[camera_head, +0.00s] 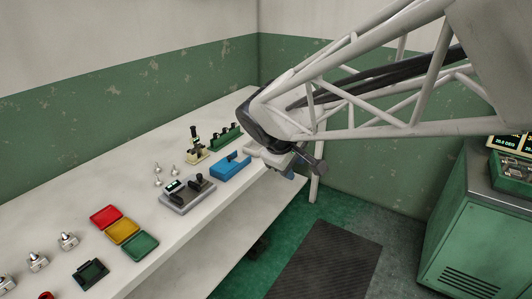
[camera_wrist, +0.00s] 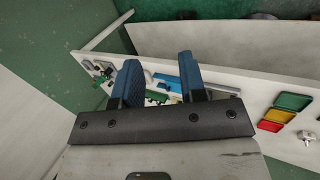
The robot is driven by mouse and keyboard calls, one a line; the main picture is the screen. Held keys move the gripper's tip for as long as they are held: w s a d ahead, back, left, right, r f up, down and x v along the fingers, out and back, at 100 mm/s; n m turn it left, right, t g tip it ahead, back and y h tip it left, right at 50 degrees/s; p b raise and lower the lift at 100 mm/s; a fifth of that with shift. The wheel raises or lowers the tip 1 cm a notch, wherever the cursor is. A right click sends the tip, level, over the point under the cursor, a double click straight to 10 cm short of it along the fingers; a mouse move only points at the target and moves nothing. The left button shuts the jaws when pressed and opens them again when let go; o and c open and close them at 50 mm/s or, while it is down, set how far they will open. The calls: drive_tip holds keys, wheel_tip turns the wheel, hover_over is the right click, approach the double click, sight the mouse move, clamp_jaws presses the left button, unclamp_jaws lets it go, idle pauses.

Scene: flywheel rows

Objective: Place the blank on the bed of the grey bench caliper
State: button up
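The grey bench caliper (camera_head: 187,195) sits on the white bench, with dark upright parts and a small display on its grey base. I cannot tell for sure which piece is the blank. Small pale metal pieces (camera_head: 158,182) stand behind the caliper, and larger metal pieces (camera_head: 68,241) stand at the near left. My gripper (camera_head: 288,173) is beyond the caliper to the right, over the bench's front edge and partly hidden by my wrist. In the wrist view my gripper (camera_wrist: 160,62) has its two blue fingers apart, with nothing held between them.
A blue tray (camera_head: 230,167), a green rack (camera_head: 225,135) and a cream microscope-like device (camera_head: 196,148) stand toward the far end. Red (camera_head: 106,215), yellow (camera_head: 123,231) and green (camera_head: 141,246) trays and a dark device (camera_head: 91,273) lie nearer. A green cabinet (camera_head: 475,235) stands right.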

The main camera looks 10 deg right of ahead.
drive_tip(key=s+d+f+m+y, duration=0.1)
drive_tip(key=s+m+y, duration=0.3)
drive_tip(key=s, duration=1.4)
drive_tip(key=f+m, duration=0.1)
drive_tip(key=m, duration=0.3)
drive_tip(key=shift+s+g, duration=0.4)
drive_tip(key=shift+o, duration=0.4)
drive_tip(key=shift+r, duration=0.1)
